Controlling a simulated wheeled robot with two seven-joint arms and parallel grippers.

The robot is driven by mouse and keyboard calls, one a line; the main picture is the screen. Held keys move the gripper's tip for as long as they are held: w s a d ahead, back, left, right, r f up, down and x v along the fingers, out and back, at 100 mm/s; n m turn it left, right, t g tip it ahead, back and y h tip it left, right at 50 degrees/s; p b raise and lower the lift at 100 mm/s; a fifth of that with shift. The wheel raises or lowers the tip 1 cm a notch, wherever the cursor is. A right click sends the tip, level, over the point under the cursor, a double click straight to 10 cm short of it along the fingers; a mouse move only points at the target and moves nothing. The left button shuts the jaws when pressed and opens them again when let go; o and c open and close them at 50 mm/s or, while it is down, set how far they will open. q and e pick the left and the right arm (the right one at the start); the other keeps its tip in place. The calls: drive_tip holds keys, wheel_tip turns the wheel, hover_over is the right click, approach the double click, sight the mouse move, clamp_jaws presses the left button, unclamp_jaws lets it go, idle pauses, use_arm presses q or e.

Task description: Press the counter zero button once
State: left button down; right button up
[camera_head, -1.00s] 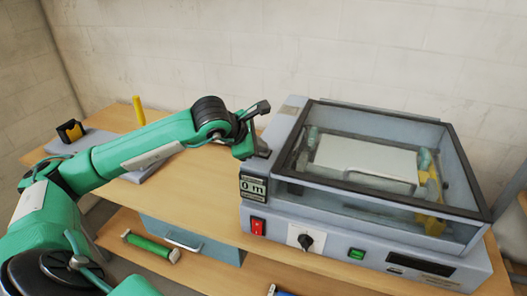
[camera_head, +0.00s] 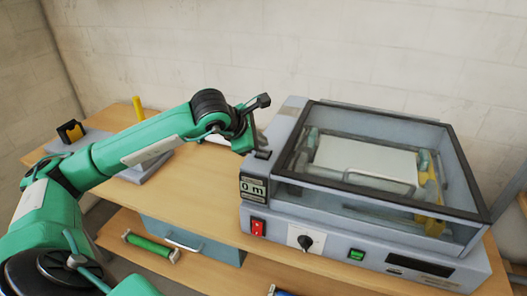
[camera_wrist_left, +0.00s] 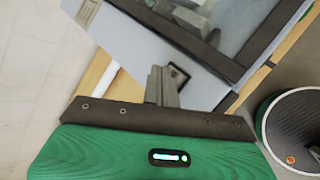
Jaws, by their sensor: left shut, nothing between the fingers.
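The laminator (camera_head: 370,245) is a grey machine with a dark-framed clear lid. Its counter display (camera_head: 253,188) reads 0 m at the front left corner. A small dark-rimmed part, apparently the counter zero button (camera_head: 263,154), sits on the top above the display. It also shows in the left wrist view (camera_wrist_left: 179,73), partly hidden by my fingers. My left gripper (camera_head: 243,149) is shut and empty, its tips close beside this part; I cannot tell whether they touch it. The shut fingers (camera_wrist_left: 163,86) also show in the left wrist view.
A red switch (camera_head: 258,228), a black knob (camera_head: 305,242) and a green switch (camera_head: 356,254) are on the laminator's front. The lid's raised edge lies right of my gripper. A green-handled roller (camera_head: 150,246) lies on the lower shelf.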

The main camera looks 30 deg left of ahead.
sight(260, 154)
use_arm(q)
drive_tip(key=shift+r+p, duration=0.95)
drive_tip(key=shift+r, duration=1.45)
drive_tip(key=shift+f, duration=0.1)
